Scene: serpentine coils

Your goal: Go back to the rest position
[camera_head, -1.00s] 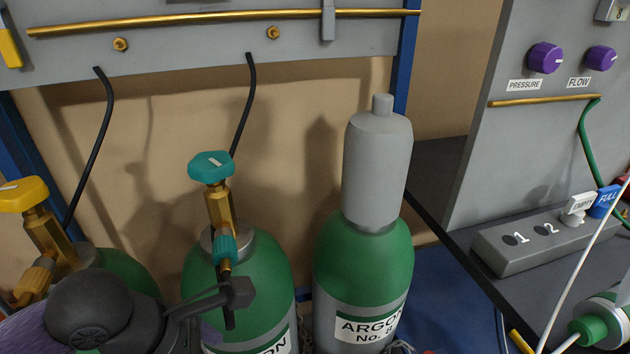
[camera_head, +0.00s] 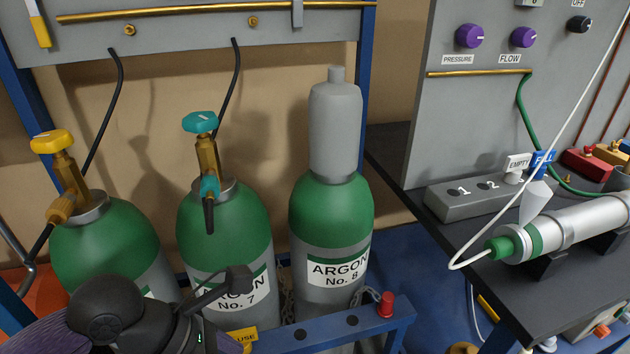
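My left gripper (camera_head: 238,280) shows at the bottom left, black, at the end of my dark, purple-sleeved arm. Its fingers are in front of the Argon No. 7 cylinder (camera_head: 222,240) and cover part of its label. I cannot tell how far apart the fingers are, and I see nothing held in them. The No. 7 cylinder is green with a brass valve and a teal knob (camera_head: 200,122). My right gripper is not in view.
Argon No. 8 (camera_head: 330,225), with a grey cap, and a yellow-knobbed cylinder (camera_head: 105,245) stand beside it. A blue rail (camera_head: 350,328) runs in front.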

